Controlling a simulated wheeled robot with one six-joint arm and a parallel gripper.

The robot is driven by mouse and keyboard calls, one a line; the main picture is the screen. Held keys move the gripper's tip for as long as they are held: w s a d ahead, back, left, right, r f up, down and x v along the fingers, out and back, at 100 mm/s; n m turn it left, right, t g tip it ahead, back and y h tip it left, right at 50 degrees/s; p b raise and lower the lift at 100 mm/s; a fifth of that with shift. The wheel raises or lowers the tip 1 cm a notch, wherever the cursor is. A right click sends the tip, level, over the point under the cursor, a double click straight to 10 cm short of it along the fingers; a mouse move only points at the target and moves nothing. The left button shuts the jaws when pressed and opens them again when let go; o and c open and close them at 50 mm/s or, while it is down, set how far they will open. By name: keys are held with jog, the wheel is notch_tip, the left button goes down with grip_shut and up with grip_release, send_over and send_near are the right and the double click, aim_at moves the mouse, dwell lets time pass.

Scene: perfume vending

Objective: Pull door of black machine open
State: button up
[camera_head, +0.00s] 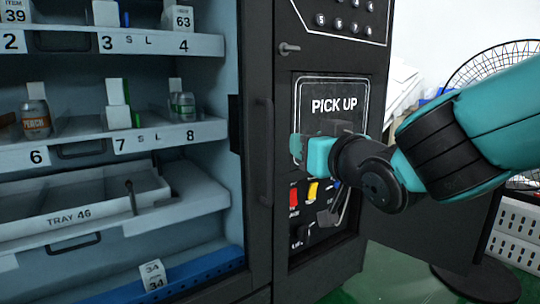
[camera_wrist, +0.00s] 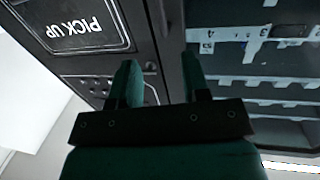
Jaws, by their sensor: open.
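The black machine (camera_head: 330,60) fills the centre of the head view, with a right-hand panel marked PICK UP. The door frame (camera_head: 256,60) stands left of this panel and carries a long vertical dark handle (camera_head: 263,150). My gripper (camera_head: 297,148) comes in from the right, in front of the PICK UP panel and right of the handle. In the wrist view my gripper (camera_wrist: 160,68) is open, with two teal fingers apart and nothing seen between them. The dark handle (camera_wrist: 158,18) appears beyond the fingertips there. I cannot tell how far it is from them.
Shelves with numbered labels (camera_head: 110,140) and small goods are left of the door frame. A small knob (camera_head: 288,48) sits above the PICK UP panel, and coloured buttons (camera_head: 310,192) below it. A fan (camera_head: 495,65) and a white crate (camera_head: 515,232) stand at the right.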

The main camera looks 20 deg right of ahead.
jog(key=p, duration=1.1)
send_near(272, 128)
jog(key=w+p, duration=0.6)
jog(key=w+a+p, duration=0.1)
jog(key=w+p, duration=0.2)
jog(key=shift+w+a+r+p, duration=0.1)
jog(key=shift+w+r+p, duration=0.1)
jog(key=shift+r+p, duration=0.15)
jog(key=shift+w+f+p, duration=0.4)
jog(key=shift+w+p, duration=0.25)
jog(key=shift+p, duration=0.05)
jog(key=shift+c, duration=0.4)
grip_shut()
